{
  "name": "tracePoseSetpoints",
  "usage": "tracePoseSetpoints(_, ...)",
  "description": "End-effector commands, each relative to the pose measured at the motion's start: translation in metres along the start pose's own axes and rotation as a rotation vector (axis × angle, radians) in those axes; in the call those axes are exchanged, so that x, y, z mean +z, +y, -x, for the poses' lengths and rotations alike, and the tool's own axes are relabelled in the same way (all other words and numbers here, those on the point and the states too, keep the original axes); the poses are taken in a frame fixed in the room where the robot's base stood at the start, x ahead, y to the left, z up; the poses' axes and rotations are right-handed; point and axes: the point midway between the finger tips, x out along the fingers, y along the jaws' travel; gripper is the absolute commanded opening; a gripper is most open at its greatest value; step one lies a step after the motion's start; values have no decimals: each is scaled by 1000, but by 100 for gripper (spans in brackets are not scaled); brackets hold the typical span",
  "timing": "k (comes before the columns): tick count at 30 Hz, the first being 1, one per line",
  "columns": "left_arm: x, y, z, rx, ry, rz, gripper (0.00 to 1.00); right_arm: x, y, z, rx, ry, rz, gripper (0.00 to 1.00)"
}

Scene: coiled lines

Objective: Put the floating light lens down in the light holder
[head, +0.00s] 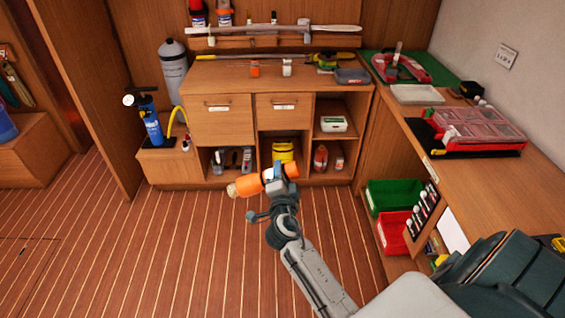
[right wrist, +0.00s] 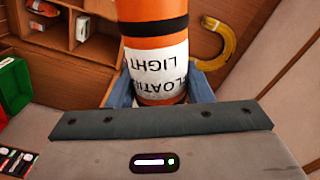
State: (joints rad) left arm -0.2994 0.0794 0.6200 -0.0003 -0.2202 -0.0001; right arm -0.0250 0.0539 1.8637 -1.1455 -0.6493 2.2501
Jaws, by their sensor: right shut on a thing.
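The floating light (head: 249,186) is an orange cylinder with a pale lens end (head: 231,190) pointing left in the head view. My right gripper (head: 275,177) is shut around its body, and the light lies roughly level above the striped floor, in front of the cabinet. In the right wrist view the light (right wrist: 159,55) stands between the fingers, with a black band and a white label with upside-down lettering. Its lens end is out of that view. I cannot make out which thing is the light holder. My left gripper is not in view.
A wooden cabinet (head: 221,126) with drawers and open shelves stands behind the light. Green (head: 395,188) and red (head: 391,231) bins are at right. The left floor is clear.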

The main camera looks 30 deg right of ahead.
Motion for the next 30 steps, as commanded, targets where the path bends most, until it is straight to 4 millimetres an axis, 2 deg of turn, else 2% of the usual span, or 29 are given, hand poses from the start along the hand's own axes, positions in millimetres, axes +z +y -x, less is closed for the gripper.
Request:
tracePoseSetpoints(1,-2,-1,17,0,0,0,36,-4,-8,0,0,0,35,6)
tracePoseSetpoints(3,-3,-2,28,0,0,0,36,-4,-8,0,1,0,85,6)
tracePoseSetpoints(5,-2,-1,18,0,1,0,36,0,0,0,-2,1,147,6)
tracePoseSetpoints(9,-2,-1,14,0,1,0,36,0,0,0,-2,2,316,6)
tracePoseSetpoints(24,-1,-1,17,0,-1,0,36,-1,-2,0,-1,2,930,6)
tracePoseSetpoints(30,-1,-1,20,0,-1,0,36,-1,-2,0,-1,2,1083,6)
